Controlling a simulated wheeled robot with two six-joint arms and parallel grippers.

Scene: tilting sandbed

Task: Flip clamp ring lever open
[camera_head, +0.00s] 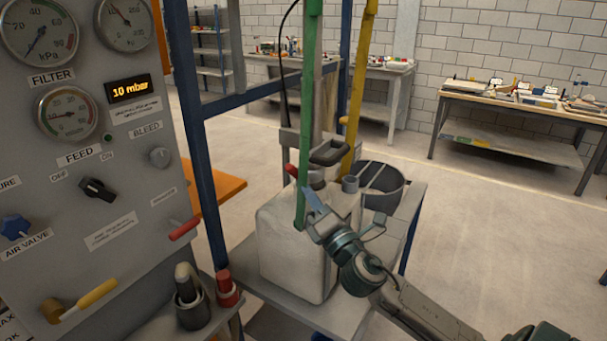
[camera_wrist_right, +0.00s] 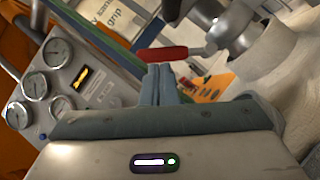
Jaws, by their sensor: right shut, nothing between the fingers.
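The clamp ring lever (camera_wrist_right: 162,54) has a red grip and a metal arm leading to a grey metal clamp ring (camera_wrist_right: 232,32) in the right wrist view. In the head view only a small red part of the lever (camera_head: 291,171) shows behind the green post. My right gripper (camera_head: 311,195) is shut and empty, above the pale container. In the right wrist view its fingertips (camera_wrist_right: 157,70) lie just below the red grip, close to its middle; I cannot tell whether they touch it. My left gripper is not in view.
A green post (camera_head: 306,110) and a yellow pole (camera_head: 358,90) stand close to my right gripper. The pale container (camera_head: 290,250) sits on a grey stand. A control panel (camera_head: 125,180) with gauges and knobs fills the left. Open floor lies to the right.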

